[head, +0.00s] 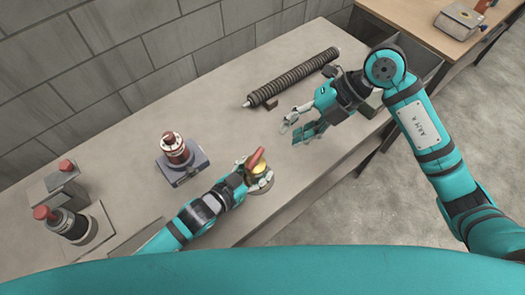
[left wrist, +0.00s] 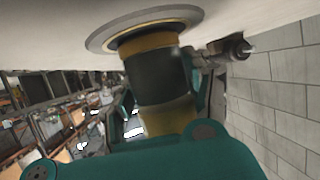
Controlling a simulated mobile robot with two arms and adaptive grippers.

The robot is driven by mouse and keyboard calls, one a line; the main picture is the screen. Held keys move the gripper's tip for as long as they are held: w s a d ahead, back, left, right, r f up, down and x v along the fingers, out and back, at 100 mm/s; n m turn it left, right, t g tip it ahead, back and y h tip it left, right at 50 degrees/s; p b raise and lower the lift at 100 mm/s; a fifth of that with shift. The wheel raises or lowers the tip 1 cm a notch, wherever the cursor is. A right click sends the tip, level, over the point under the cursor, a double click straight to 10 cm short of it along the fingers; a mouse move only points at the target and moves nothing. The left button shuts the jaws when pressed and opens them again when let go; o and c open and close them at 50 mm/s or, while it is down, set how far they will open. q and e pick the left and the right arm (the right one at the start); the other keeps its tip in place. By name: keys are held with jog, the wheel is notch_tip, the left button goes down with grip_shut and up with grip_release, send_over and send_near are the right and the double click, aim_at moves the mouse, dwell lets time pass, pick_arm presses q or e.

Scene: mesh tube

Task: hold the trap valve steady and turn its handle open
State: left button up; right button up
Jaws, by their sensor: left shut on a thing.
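In the left wrist view the valve's dark body (left wrist: 155,78) with yellow bands shows close up, below a round flange (left wrist: 145,25) against the pale bench surface. My right gripper (head: 297,132) is above the bench to the right of the valve, with its fingers apart and nothing between them. It is clear of the red handle.
A red-topped device (head: 176,149) on a grey base stands left of the valve. More red-capped fittings (head: 68,225) stand at far left.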

aim_at(258, 157)
jog(key=a+f, duration=0.2)
jog(key=f, duration=0.1)
jog(key=a+f+m, duration=0.1)
jog(key=a+f, duration=0.1)
jog(key=f, duration=0.1)
jog(key=a+f+m, duration=0.1)
jog(key=a+f, duration=0.2)
jog(key=shift+s, duration=0.25)
jog(key=shift+c, duration=0.4)
grip_shut()
